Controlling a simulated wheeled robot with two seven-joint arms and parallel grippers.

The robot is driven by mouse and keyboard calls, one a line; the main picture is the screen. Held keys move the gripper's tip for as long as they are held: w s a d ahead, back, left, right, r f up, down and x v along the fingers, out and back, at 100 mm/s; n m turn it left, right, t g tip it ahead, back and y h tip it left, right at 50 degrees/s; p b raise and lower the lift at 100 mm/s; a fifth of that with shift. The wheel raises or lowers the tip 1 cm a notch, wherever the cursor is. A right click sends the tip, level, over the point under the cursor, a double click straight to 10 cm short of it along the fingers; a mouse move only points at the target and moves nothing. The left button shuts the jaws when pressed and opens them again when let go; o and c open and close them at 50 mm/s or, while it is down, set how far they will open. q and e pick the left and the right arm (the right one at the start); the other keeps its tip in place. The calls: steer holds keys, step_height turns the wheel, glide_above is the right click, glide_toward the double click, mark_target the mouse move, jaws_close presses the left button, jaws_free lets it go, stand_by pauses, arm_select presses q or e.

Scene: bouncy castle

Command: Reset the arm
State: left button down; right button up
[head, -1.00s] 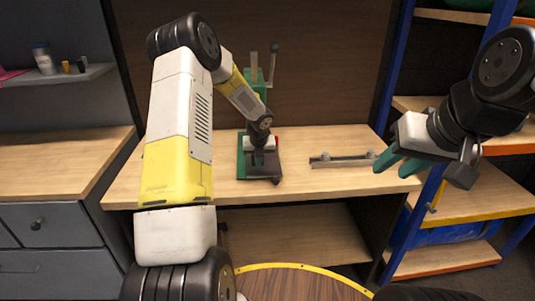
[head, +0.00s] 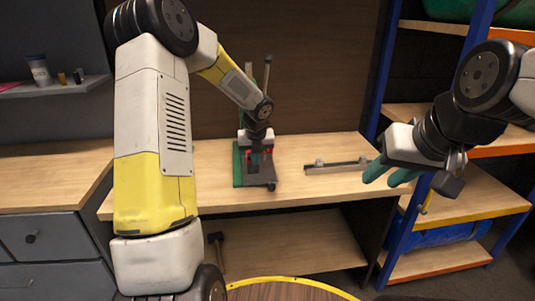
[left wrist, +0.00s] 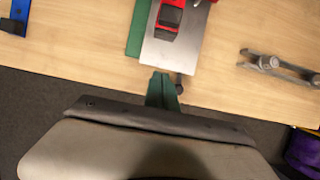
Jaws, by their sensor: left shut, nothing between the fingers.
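My left arm reaches in from the left of the head view, and my left gripper (head: 256,147) is in front of a green press with an upright lever (head: 267,72). In the left wrist view, the green fingers of my left gripper (left wrist: 163,90) are shut and empty. They point toward the near edge of the press's grey plate (left wrist: 172,52), which has a red part (left wrist: 170,18) on it. Whether they touch the plate is unclear. My right gripper (head: 388,174) is at the right, in front of the shelf rack, with its green fingers apart and empty.
The wooden workbench (head: 210,190) carries the press and a grey metal bar (head: 337,166) to its right. A blue-framed rack (head: 470,203) stands at the right. A grey drawer cabinet (head: 60,237) is at the left.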

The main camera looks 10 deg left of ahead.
arm_select(q)
steer(key=s+a+r+n, duration=0.1)
steer(key=s+r+n, duration=1.4)
steer(key=s+d+r+n+t+h, duration=0.1)
steer(key=s+r+n, duration=0.1)
steer(key=s+n, duration=0.6)
steer(key=s+d+r+n+t+h, duration=0.1)
steer(key=s+d+r+n+h, duration=0.1)
steer(key=s+n, duration=0.7)
steer(key=shift+s+d+r, duration=0.15)
steer(key=shift+s+r, duration=0.1)
steer(key=shift+s, duration=0.3)
